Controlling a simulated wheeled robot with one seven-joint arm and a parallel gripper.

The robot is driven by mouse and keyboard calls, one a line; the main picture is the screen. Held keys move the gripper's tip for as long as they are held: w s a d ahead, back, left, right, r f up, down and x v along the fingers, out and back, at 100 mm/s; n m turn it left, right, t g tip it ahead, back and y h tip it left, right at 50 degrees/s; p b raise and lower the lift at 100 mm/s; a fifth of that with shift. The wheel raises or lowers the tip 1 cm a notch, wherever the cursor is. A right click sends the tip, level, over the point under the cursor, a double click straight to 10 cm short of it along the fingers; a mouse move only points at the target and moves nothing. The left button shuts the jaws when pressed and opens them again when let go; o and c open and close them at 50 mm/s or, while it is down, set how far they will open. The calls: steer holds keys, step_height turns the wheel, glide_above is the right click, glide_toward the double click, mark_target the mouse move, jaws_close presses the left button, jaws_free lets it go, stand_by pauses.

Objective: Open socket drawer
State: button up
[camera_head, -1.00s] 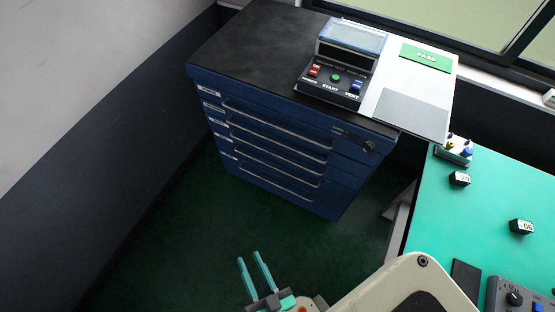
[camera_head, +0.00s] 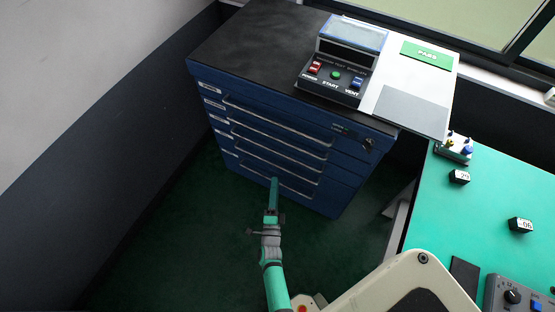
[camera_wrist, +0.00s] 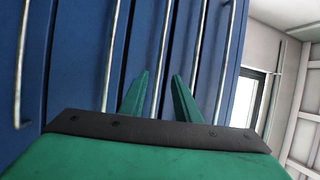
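A blue drawer cabinet (camera_head: 345,182) with a black top stands at the upper middle of the head view. Several drawers, each with a long silver handle bar, are stacked on its front, and all look closed. The label text is too small to read, so I cannot tell which is the socket drawer. My gripper (camera_head: 274,181) points at the cabinet front near the lower handles. In the wrist view my gripper's two green fingers (camera_wrist: 164,84) are apart with nothing seen held between them. Silver handle bars (camera_wrist: 167,50) run behind the fingers; contact cannot be told.
A test box (camera_head: 335,72) with red, green and blue buttons and a white panel (camera_head: 388,83) sit on the cabinet. A green-topped bench (camera_head: 490,205) stands at right. Dark floor (camera_head: 170,245) left of my gripper is clear.

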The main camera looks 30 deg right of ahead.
steer(key=x, duration=1.1)
steer(key=shift+d, duration=0.2)
jaws_close()
